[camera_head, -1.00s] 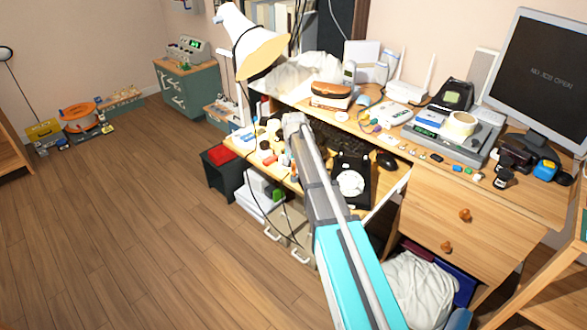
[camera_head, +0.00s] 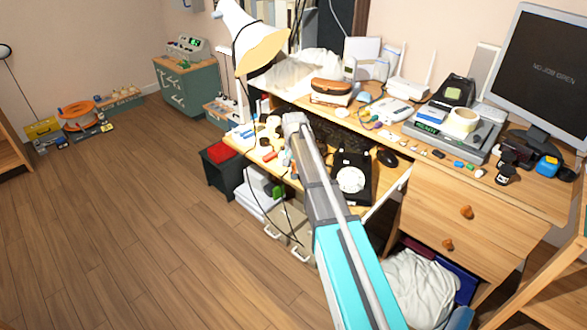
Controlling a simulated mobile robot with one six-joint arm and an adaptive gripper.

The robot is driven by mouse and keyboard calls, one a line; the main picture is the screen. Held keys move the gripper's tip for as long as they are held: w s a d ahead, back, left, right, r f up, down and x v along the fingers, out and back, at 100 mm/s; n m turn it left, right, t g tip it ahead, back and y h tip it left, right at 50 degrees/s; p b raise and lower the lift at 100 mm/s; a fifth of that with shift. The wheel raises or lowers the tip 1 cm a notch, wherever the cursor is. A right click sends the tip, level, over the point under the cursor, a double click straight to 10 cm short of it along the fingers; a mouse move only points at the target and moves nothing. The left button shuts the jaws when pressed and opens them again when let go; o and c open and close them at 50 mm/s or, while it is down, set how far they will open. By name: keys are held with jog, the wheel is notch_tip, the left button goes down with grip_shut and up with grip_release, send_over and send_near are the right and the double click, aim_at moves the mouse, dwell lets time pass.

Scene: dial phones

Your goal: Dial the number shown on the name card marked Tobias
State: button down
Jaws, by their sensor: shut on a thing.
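A black rotary phone with a pale round dial (camera_head: 351,180) sits on the pulled-out desk shelf, right beside my arm. A cordless handset (camera_head: 349,68) stands upright at the back of the desk. I cannot make out any name card marked Tobias, and no number is legible. My arm reaches up from the bottom over the shelf. Its far end is just left of the rotary phone. My gripper is not visible; the arm link seems to hide it.
A desk lamp (camera_head: 247,40) leans over the left side. Small items crowd the shelf's left end. A computer mouse (camera_head: 387,158) lies right of the phone. A monitor (camera_head: 541,75) and a grey device (camera_head: 452,137) fill the desk's right. The floor (camera_head: 120,230) at left is clear.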

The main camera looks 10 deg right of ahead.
jog(key=c, duration=0.5)
grip_release()
jog(key=shift+c, duration=0.2)
jog(key=shift+r, duration=0.15)
